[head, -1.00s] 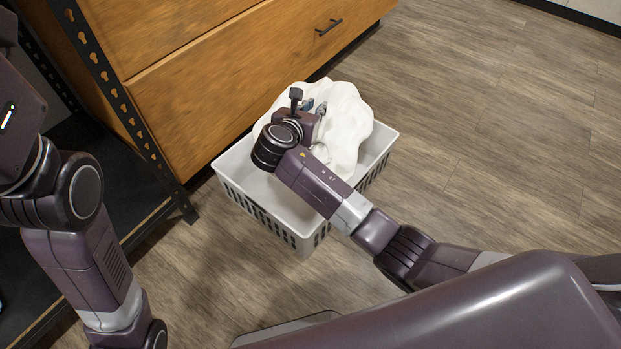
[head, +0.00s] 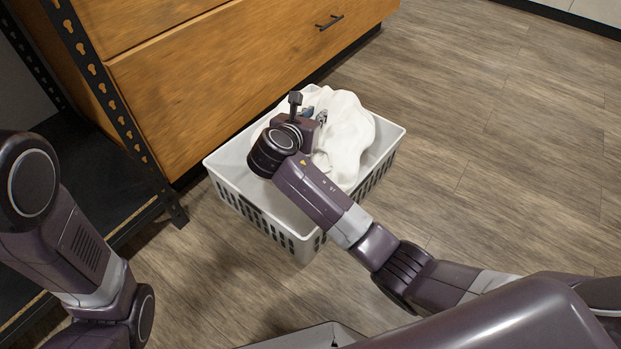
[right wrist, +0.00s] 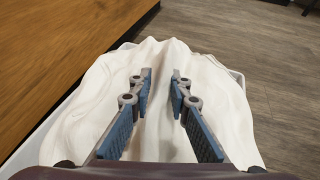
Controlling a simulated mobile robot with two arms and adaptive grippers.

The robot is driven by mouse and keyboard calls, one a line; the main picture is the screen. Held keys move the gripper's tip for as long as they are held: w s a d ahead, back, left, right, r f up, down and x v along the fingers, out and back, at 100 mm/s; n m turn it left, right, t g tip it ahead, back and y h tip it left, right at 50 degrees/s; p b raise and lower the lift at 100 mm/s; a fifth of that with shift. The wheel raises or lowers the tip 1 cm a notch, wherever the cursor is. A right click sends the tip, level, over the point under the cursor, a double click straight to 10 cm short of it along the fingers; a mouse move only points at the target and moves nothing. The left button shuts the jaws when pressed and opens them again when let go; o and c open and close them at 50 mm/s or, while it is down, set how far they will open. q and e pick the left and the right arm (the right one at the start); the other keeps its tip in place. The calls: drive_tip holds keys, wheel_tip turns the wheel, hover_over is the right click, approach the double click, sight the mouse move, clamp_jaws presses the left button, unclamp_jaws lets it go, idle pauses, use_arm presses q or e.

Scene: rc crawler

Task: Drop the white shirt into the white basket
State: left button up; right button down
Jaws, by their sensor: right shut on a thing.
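The white shirt (head: 346,140) is bunched in the white basket (head: 250,208), mostly in its back and right part, with its upper folds at about rim height or a little above. In the right wrist view the shirt (right wrist: 215,100) fills the middle, and the basket (right wrist: 38,130) shows at its edges. My right gripper (head: 316,114) is over the basket, shut on the shirt; in the wrist view a fold lies between its blue-padded fingers (right wrist: 160,85). My left arm is at the left of the head view, but its gripper is out of view.
A wooden drawer unit (head: 230,75) stands close behind the basket. A black metal shelf (head: 100,160) is to its left. The wood-look floor (head: 490,150) is clear to the right.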

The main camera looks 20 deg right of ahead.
drive_tip(key=c, duration=1.7)
unclamp_jaws()
drive_tip(key=shift+c, duration=0.2)
drive_tip(key=shift+s+a, duration=0.15)
drive_tip(key=shift+a, duration=0.05)
drive_tip(key=v, duration=0.7)
